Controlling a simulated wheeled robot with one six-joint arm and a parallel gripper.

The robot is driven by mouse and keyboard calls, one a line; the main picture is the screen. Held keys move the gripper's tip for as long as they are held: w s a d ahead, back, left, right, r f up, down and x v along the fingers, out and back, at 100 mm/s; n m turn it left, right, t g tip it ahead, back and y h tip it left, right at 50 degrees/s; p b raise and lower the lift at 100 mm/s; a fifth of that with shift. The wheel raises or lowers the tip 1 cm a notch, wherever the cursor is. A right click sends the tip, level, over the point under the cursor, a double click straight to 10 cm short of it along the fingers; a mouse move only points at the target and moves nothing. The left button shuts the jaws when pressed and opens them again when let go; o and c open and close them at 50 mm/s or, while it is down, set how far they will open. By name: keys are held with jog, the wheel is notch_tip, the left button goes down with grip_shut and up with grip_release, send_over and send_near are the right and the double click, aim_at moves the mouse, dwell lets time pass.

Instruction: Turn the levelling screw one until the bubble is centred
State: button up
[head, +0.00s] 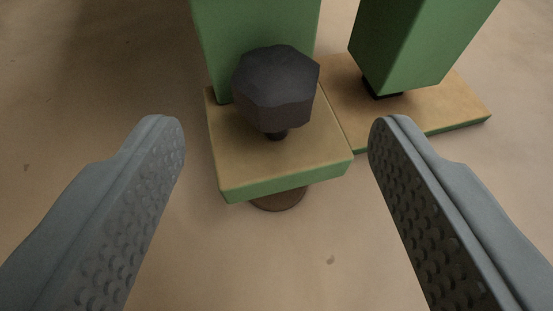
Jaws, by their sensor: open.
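A dark grey faceted screw head (275,88), the levelling screw, stands on a short dark stem above a tan-topped foot plate with a green edge (285,180). Part of a round brown disc (279,200) shows under the plate's front edge. My gripper (276,135) is open, with one grey studded finger on each side of the plate. The fingers touch neither the screw nor the plate as far as I can see, and the screw head lies between them and farther off. No bubble or level vial is in view.
A green upright (240,40) rises right behind the screw. A second green leg (420,45) stands to the right on its own tan plate (425,112), close beside the first plate. The tan floor (70,90) is clear on the left and in front.

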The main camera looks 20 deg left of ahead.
jog(key=v, duration=1.1)
